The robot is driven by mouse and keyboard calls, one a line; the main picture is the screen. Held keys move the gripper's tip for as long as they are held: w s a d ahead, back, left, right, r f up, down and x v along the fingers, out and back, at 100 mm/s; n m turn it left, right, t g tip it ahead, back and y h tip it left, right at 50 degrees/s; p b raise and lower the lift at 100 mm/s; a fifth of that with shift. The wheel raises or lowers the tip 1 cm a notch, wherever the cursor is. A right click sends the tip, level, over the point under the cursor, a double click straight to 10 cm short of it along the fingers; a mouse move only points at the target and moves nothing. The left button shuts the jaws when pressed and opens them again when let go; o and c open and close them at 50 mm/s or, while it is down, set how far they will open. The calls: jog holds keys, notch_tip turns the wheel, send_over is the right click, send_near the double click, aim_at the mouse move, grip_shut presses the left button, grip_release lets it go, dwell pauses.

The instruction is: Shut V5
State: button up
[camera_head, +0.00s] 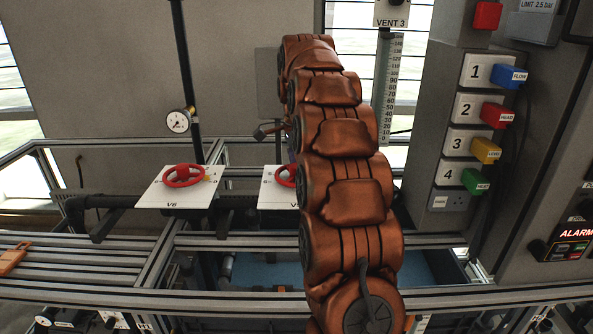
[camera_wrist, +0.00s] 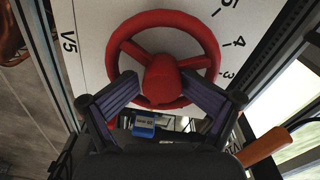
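The V5 handwheel (camera_wrist: 190,32) fills the upper middle of the wrist view, red and spoked with a round hub. It sits on a white plate (camera_wrist: 88,18) lettered V5, with a number scale at its right. My gripper (camera_wrist: 161,88) is open, its two dark fingers apart on either side of the hub, over the lower part of the wheel. Contact with the rim cannot be told. In the head view a red wheel (camera_head: 284,177) on a white plate (camera_head: 276,201) shows partly behind my arm, its label cut to "V". My gripper is hidden there.
The V6 wheel (camera_head: 183,176) on its white plate stands to the left. A pressure gauge (camera_head: 178,121) and dark pipe rise behind it. Metal frame rails (camera_head: 110,255) cross the front. A numbered column (camera_head: 465,110) with coloured tags stands right. An orange handle (camera_wrist: 264,146) shows in the wrist view.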

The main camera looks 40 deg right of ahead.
aim_at(296, 165)
jog(key=shift+o, duration=1.4)
jog(key=shift+w+a+r, duration=0.1)
jog(key=shift+a+r, duration=0.05)
jog(key=shift+r, duration=0.2)
jog(key=shift+w+r, duration=0.1)
jog(key=shift+r, duration=0.05)
jog(key=shift+r+p, duration=2.05)
jog(key=shift+r, duration=1.5)
jog(key=shift+a, duration=0.1)
